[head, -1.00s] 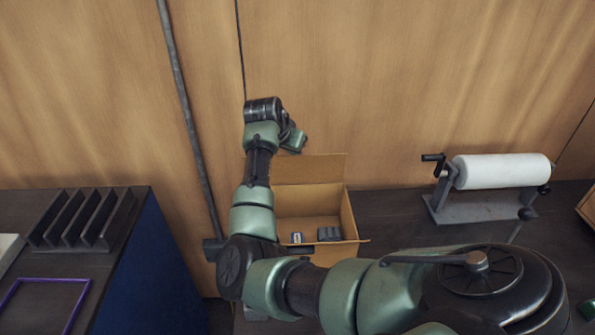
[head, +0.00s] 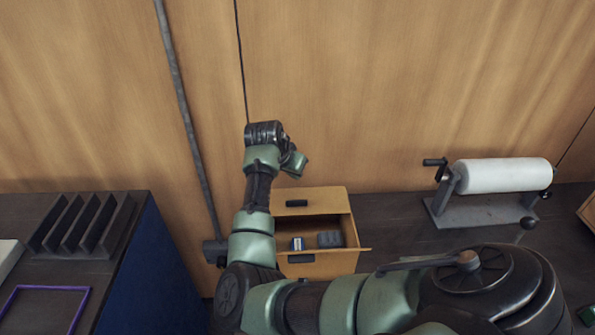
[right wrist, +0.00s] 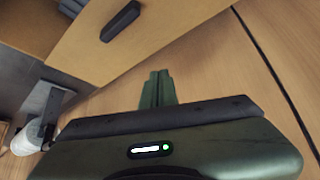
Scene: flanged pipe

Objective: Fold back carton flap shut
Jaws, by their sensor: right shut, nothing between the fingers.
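The open cardboard carton (head: 336,264) stands below and to the right of my right gripper in the head view. Its back flap (head: 325,199) leans forward over the rear of the opening, partly covering it, and shows a dark strip. The flap fills the top of the right wrist view (right wrist: 165,35), with the black strip on it. My right gripper (head: 299,166) is shut and empty, just above and behind the flap; its fingers (right wrist: 159,75) lie just off the flap's edge. I cannot tell whether they touch. My left gripper is out of view.
Dark small items (head: 330,239) lie in the carton. A white roll on a stand (head: 500,176) is to the right. A slotted rack (head: 82,225) and purple frame (head: 84,309) sit on the left bench. A wooden wall (head: 400,90) rises close behind.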

